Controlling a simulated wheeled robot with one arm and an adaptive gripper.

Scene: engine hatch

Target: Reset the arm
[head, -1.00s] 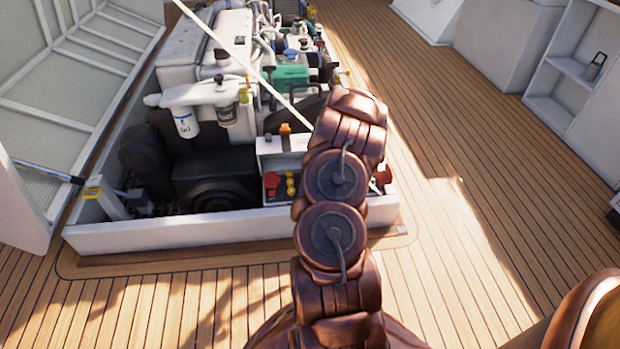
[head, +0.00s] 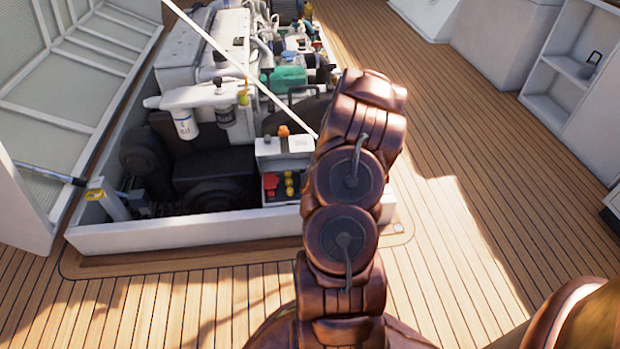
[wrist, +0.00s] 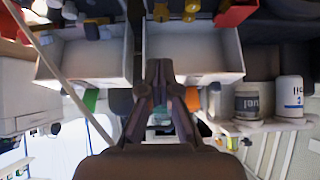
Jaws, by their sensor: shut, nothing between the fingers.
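My arm rises in the middle of the head view, folded in front of the right end of the engine hatch (head: 150,236). My gripper is hidden behind my arm there. In the wrist view my gripper (wrist: 160,65) shows with its two fingers together, shut and empty. The wrist view is upside down. The engine (head: 205,48) sits in the open hatch, behind and to the left of my arm.
A grey-white box with red and yellow knobs (head: 284,180) stands at the hatch's front, close to my arm. A thin white rod (head: 225,55) slants across the engine. The raised hatch cover (head: 65,70) is at left. Wooden deck (head: 480,190) at right is clear; a white shelf unit (head: 575,75) stands beyond.

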